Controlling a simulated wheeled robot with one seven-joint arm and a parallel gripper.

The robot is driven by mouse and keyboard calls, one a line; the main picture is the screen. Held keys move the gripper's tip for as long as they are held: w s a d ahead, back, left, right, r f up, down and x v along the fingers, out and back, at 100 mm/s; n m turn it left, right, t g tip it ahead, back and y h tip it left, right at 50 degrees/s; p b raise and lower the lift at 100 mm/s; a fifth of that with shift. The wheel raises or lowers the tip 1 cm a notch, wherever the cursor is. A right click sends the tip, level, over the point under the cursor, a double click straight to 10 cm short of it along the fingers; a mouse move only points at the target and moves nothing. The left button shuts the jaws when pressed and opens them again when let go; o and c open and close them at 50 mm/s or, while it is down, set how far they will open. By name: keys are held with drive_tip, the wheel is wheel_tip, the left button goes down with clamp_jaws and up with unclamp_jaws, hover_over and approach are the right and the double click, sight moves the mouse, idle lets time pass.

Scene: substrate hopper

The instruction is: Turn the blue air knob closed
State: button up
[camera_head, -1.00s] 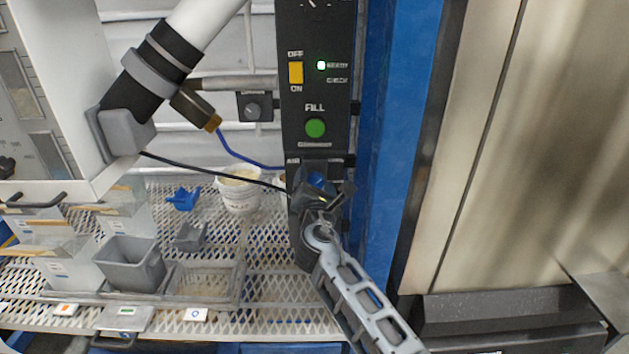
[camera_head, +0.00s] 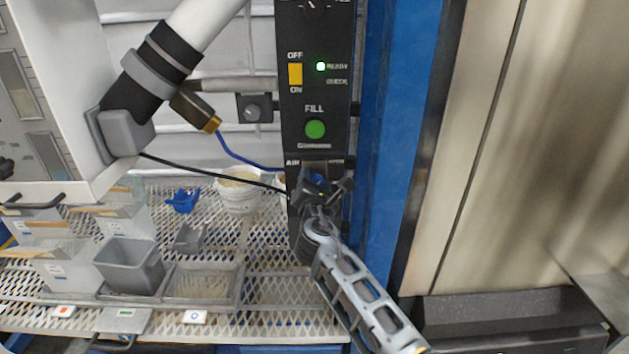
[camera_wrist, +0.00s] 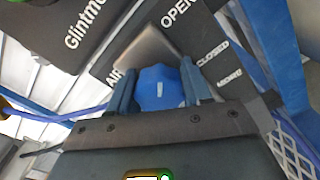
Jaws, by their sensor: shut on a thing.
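The blue air knob (camera_wrist: 160,88) sits on the lower part of the black control panel (camera_head: 316,100), below the "AIR" label. In the wrist view it has a short white mark on its face, and the words OPEN and CLOSED show on the panel beside it. My gripper (camera_wrist: 162,92) is shut on the knob, with one finger on each side of it. In the head view my gripper (camera_head: 318,182) covers most of the knob, so its angle cannot be read there.
A blue post (camera_head: 385,130) stands right of the panel. A mesh shelf (camera_head: 275,290) with grey bins (camera_head: 130,262) and a white tub (camera_head: 238,192) lies left.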

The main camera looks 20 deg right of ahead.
drive_tip(key=shift+c, duration=0.7)
drive_tip(key=shift+f+m+b, duration=0.15)
drive_tip(key=shift+m+b, duration=0.9)
drive_tip(key=shift+m, duration=0.15)
drive_tip(key=m+b, duration=0.5)
drive_tip(key=m, duration=0.1)
drive_tip(key=shift+a+f, duration=0.1)
drive_tip(key=m+b, duration=0.4)
drive_tip(key=m, duration=0.1)
drive_tip(key=shift+m, duration=0.3)
drive_tip(key=shift+r+m+b, duration=0.2)
drive_tip(key=shift+m+b, duration=1.25)
drive_tip(key=shift+m, duration=0.45)
